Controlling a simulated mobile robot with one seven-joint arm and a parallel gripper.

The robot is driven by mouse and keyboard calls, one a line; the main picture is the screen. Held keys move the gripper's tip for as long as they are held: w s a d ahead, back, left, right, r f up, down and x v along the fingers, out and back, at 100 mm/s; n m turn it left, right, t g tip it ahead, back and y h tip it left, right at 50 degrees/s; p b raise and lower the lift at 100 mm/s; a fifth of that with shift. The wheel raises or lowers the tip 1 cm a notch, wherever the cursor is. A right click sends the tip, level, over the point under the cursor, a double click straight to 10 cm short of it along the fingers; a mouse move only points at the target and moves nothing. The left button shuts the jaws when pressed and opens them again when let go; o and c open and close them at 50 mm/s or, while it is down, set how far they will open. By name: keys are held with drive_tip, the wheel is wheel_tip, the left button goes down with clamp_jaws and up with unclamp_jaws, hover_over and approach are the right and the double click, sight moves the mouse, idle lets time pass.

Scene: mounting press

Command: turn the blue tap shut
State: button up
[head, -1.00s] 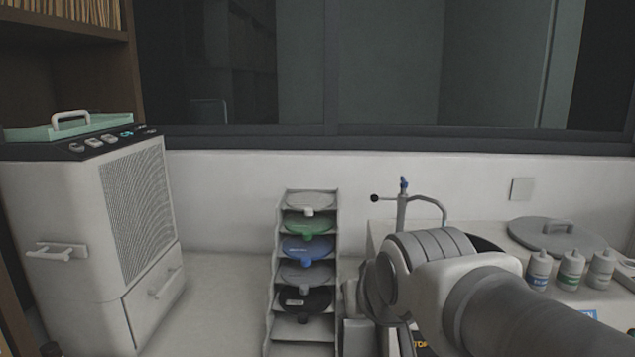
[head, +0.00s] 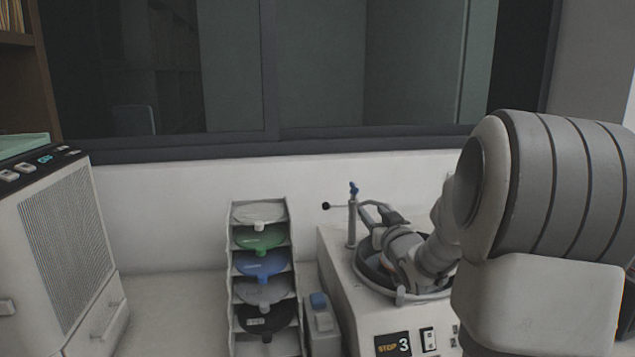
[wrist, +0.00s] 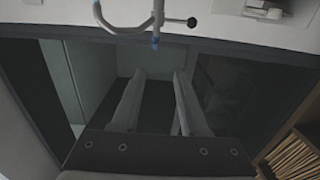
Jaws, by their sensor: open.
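The blue tap (head: 353,188) is a small blue piece at the top of a grey upright pipe (head: 351,222) at the back of the grinder-like machine. In the wrist view the blue tap (wrist: 155,42) shows beyond the fingertips, roughly in line with the gap between them. A lever with a black ball (head: 326,206) sticks out from the pipe; the ball (wrist: 192,22) also shows in the wrist view. My gripper (head: 369,210) is open and empty, just right of the pipe and slightly below the tap. In the wrist view its two fingers (wrist: 159,76) are spread apart, with no contact visible.
The machine (head: 345,287) has a round bowl (head: 400,294) under my arm. A white cabinet (head: 55,240) is at far left. My arm hides the right side.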

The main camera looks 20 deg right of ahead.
sight(357, 191)
drive_tip(key=p+x, duration=0.1)
drive_tip(key=x, duration=0.4)
drive_tip(key=p+x, duration=0.1)
drive_tip(key=x, duration=1.1)
drive_tip(key=shift+d+p, duration=0.4)
drive_tip(key=shift+d, duration=0.05)
clamp_jaws()
